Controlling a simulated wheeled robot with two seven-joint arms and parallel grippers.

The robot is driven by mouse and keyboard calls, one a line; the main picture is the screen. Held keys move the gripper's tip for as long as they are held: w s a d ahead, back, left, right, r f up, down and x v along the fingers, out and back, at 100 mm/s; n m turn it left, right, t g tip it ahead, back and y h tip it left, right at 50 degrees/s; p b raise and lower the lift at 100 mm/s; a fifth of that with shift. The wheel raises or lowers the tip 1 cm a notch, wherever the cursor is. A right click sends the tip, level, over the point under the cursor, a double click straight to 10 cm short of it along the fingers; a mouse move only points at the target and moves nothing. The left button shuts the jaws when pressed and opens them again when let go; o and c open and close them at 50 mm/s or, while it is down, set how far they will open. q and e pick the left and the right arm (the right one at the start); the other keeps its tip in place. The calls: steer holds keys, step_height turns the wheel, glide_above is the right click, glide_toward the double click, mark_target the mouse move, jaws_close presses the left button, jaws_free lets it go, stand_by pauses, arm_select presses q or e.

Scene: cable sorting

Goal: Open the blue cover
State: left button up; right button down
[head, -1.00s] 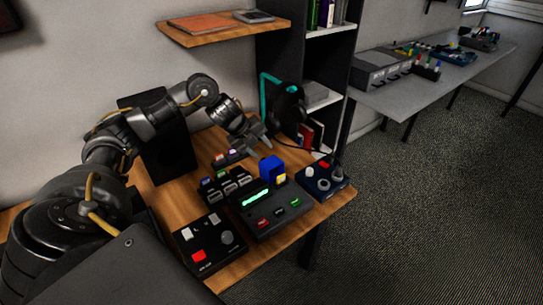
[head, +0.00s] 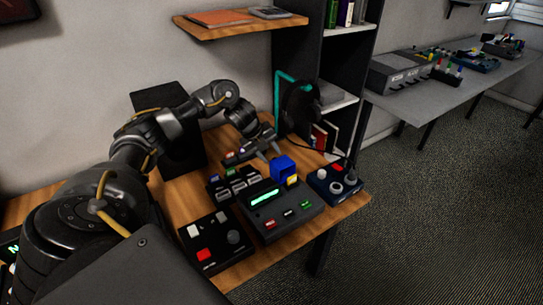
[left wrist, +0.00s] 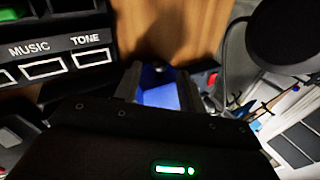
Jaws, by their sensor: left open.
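The blue cover (head: 284,168) stands at the back right corner of a dark control box (head: 272,222) with a lit green display. A yellow part shows just below the cover. In the left wrist view the blue cover (left wrist: 157,92) shows between the fingertips, partly hidden by the gripper body. I cannot tell whether the fingers touch it. My right gripper is not in view.
A box with a red button and a knob (head: 209,243) stands left of the control box. A blue box with knobs (head: 334,181) stands to the right. Black MUSIC and TONE switches (left wrist: 62,58) are close to the gripper. Headphones (head: 301,106) hang behind.

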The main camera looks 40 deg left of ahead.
arm_select(q)
steer(key=shift+x, duration=1)
jaws_close()
